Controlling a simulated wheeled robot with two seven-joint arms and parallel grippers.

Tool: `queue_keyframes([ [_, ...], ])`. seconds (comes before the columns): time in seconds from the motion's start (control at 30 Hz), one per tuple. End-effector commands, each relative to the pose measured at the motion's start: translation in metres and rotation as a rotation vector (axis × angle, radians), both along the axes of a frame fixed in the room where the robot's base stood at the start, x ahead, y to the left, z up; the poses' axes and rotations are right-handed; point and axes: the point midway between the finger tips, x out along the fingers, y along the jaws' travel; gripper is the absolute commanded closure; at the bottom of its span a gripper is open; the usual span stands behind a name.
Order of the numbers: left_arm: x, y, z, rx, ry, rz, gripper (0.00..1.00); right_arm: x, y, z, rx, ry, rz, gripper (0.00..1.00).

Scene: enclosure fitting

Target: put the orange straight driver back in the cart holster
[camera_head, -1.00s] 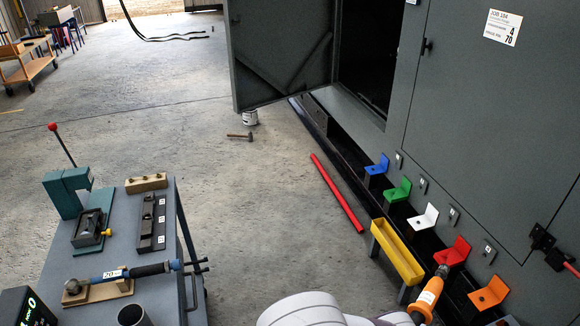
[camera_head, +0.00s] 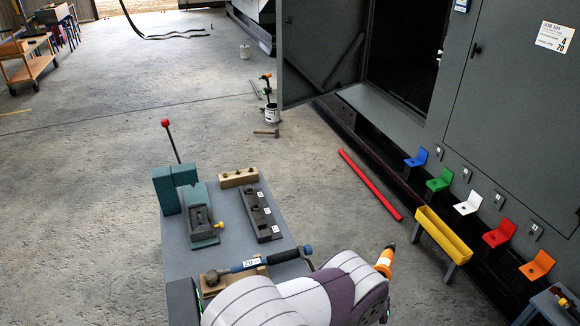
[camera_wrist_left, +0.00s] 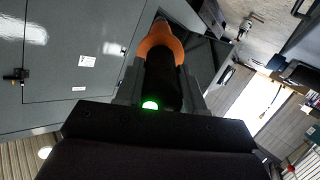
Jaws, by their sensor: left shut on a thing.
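The orange straight driver (camera_head: 384,262) is at the end of my left arm in the head view, its dark tip pointing up, in the air between the cart (camera_head: 178,256) and the yellow trough. In the left wrist view the driver's orange collar (camera_wrist_left: 160,42) and black body lie between the fingers of my left gripper (camera_wrist_left: 162,85), which is shut on it. A green light glows on the driver's near end. My left arm hides the gripper in the head view and covers the cart's near end. I see no holster in the current views. My right gripper is out of view.
A yellow trough (camera_head: 443,236) and coloured brackets line the cabinet. A red bar (camera_head: 370,185) lies on the floor.

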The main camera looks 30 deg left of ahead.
Motion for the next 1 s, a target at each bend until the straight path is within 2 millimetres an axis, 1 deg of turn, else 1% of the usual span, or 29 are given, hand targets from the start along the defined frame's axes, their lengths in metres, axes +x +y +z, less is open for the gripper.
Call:
queue_keyframes([
  [0.03,0.012,0.004,0.026,-0.005,0.040,0.001,1.00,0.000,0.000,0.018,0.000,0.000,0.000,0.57],
  [0.1,0.023,0.010,0.040,-0.007,0.130,-0.008,1.00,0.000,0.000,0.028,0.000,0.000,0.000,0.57],
  [0.17,0.029,0.017,0.053,-0.007,0.210,-0.017,1.00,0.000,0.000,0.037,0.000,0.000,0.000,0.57],
  [0.2,0.033,0.021,0.063,-0.007,0.261,-0.024,1.00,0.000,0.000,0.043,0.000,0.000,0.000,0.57],
  [0.33,0.038,0.038,0.094,-0.002,0.437,-0.052,1.00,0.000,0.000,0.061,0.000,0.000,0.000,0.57],
  [0.47,0.035,0.058,0.128,0.008,0.606,-0.082,1.00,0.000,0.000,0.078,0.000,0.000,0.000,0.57],
  [0.57,0.028,0.074,0.153,0.018,0.727,-0.103,1.00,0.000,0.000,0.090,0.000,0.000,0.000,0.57],
  [0.63,0.022,0.081,0.162,0.025,0.782,-0.116,1.00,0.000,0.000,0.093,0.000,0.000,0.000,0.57],
  [0.7,0.015,0.094,0.186,0.035,0.851,-0.128,1.00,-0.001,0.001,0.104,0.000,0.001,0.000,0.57],
  [0.77,0.007,0.105,0.203,0.043,0.911,-0.139,1.00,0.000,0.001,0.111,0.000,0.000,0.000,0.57],
  [0.87,-0.010,0.124,0.234,0.057,1.007,-0.155,1.00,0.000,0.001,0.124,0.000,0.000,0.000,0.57],
  [1.0,-0.042,0.153,0.280,0.078,1.128,-0.173,1.00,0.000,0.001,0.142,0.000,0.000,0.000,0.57],
])
